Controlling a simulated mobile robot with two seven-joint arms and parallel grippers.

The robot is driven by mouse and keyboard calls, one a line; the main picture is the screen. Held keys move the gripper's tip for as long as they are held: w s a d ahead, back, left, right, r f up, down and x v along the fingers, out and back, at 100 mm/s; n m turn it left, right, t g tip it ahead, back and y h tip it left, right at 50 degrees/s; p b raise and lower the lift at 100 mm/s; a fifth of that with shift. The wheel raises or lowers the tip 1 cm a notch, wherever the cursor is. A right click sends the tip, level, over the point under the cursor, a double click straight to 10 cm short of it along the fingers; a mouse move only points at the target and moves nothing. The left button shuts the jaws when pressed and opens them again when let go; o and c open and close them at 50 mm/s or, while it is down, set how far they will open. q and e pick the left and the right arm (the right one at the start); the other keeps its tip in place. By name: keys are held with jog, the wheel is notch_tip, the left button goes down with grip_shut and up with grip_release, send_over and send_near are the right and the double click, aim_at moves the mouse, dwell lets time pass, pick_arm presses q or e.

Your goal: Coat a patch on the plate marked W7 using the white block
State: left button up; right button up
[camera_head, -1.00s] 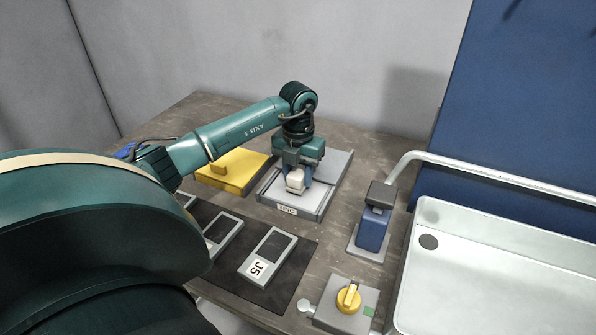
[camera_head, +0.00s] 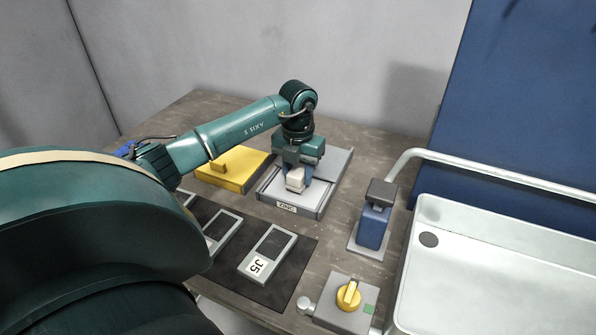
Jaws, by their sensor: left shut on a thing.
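My left gripper (camera_head: 297,176) is shut on the white block (camera_head: 295,181), low over the grey tray labelled ZINC (camera_head: 318,203). I cannot tell whether the block touches the tray's floor. A plate marked J5 (camera_head: 282,246) lies on the dark mat, its label upside down in the picture. A second plate (camera_head: 222,232) lies left of it, partly hidden by my left arm. The end of another plate (camera_head: 187,199) shows behind the arm. No W7 mark is visible. My right gripper is not in view.
A yellow block with a raised grip (camera_head: 238,172) sits left of the tray. A blue device with a grey top (camera_head: 371,228) stands to the right. A grey box with a yellow knob (camera_head: 343,312) is at the front. A white sink (camera_head: 490,250) lies at the right.

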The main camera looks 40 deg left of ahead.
aim_at(298, 170)
pick_arm(q)
jog(key=shift+f, duration=0.35)
dwell(1.1)
jog(key=shift+r, duration=0.2)
notch_tip(298, 170, up, 5)
jog(key=p, duration=0.4)
jog(key=shift+w+r+p, duration=0.15)
jog(key=shift+r+p, duration=0.4)
jog(key=shift+r, duration=0.2)
jog(key=shift+r, duration=0.1)
